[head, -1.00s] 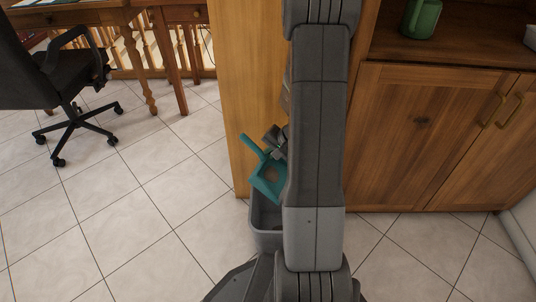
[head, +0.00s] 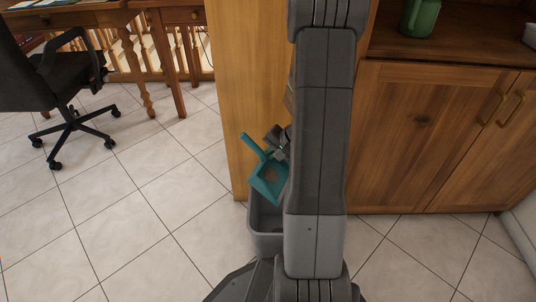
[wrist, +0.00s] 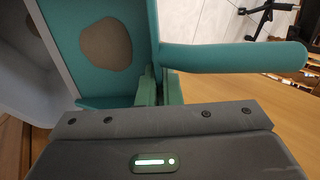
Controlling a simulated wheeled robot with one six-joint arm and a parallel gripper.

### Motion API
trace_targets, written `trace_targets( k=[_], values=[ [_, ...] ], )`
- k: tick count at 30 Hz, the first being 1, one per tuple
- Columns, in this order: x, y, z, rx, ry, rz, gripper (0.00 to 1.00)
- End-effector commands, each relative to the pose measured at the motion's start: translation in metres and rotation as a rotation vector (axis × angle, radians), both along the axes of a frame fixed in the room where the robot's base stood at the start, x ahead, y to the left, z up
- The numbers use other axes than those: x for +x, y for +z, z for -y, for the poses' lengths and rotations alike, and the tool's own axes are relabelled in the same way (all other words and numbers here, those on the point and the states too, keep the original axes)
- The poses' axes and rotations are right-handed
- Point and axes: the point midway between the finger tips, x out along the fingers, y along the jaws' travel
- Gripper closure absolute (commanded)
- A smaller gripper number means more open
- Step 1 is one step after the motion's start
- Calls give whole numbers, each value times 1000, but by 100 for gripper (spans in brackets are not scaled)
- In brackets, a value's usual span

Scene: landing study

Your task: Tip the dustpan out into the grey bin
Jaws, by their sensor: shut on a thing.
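The teal dustpan (head: 268,182) is held above the grey bin (head: 262,236), tilted, with its handle pointing up and left. In the wrist view the dustpan (wrist: 88,92) shows a flat brown-grey patch of dirt (wrist: 106,44) on its inside. My gripper (head: 279,147) is shut on the dustpan near where the handle joins the pan; the wrist view shows the fingertips (wrist: 159,88) there. The bin stands on the floor below, and part of it also shows in the wrist view (wrist: 20,75). My arm hides the right side of the bin and of the pan.
A wooden cabinet (head: 430,140) with a green jug (head: 420,17) on it stands at the right. Its wooden side panel (head: 238,100) rises just behind the bin. An office chair (head: 65,85) and a desk (head: 150,14) are at the left. The tiled floor (head: 130,205) between is clear.

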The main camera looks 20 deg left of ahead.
Motion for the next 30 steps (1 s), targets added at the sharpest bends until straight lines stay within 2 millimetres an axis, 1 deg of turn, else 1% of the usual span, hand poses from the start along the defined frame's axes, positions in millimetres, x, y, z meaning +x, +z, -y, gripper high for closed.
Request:
trace_targets(
  k=[11,16,30],
  values=[
    [0,1,5,43,-1,6,100],
    [-1,4,5,50,1,6,100],
    [0,3,8,68,-3,8,100]
  ],
)
